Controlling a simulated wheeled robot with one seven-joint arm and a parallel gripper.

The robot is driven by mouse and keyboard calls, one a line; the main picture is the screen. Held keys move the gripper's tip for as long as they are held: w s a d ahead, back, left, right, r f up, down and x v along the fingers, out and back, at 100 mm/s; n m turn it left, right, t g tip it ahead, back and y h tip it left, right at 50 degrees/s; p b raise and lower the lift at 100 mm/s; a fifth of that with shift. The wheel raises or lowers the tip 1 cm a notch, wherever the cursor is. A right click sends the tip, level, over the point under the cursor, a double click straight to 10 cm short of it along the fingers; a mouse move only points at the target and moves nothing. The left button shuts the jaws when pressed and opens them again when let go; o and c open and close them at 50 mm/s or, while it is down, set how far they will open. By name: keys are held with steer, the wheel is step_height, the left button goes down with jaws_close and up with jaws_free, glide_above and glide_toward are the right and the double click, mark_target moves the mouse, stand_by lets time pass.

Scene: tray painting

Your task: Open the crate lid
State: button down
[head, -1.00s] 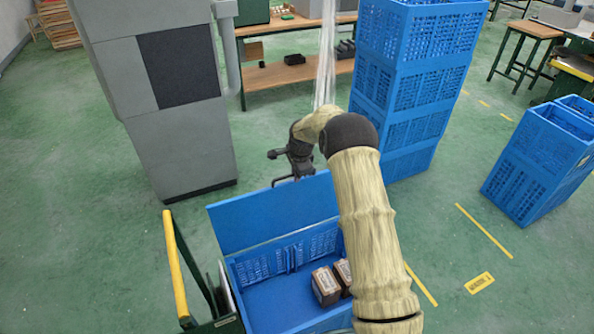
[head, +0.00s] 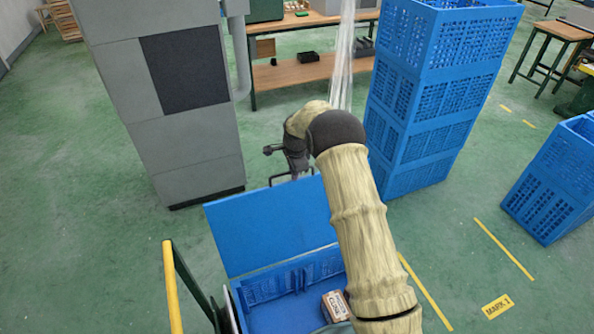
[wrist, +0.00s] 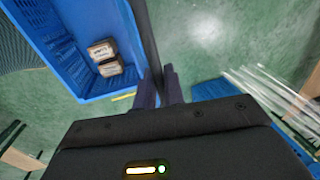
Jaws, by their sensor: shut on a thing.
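The blue crate (head: 264,289) is at the bottom middle of the head view. Its flat blue lid (head: 258,228) stands raised at the far side, tilted up and away from the opening. My gripper (head: 296,178) is at the lid's upper edge, shut on it. In the wrist view the fingers (wrist: 160,88) close around a thin dark edge, which looks like the lid seen edge-on. The open crate (wrist: 95,15) shows at the upper left there. My arm hides the crate's right part in the head view.
A yellow rail (head: 171,285) stands left of the crate. A grey cabinet (head: 195,150) and stacked blue crates (head: 425,110) stand beyond. Green floor is clear between them.

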steer(key=shift+w+a+f, duration=0.2)
steer(key=shift+w+a, duration=0.15)
steer(key=shift+a, duration=0.15)
steer(key=c, duration=1.6)
jaws_free()
steer(key=shift+s, duration=0.15)
steer(key=shift+c, duration=0.2)
steer(key=shift+d, duration=0.35)
step_height(320, 180, up, 17)
steer(key=s+b, duration=0.2)
steer(key=shift+s+d, duration=0.3)
steer(key=shift+s, duration=0.05)
steer(key=shift+r, duration=0.1)
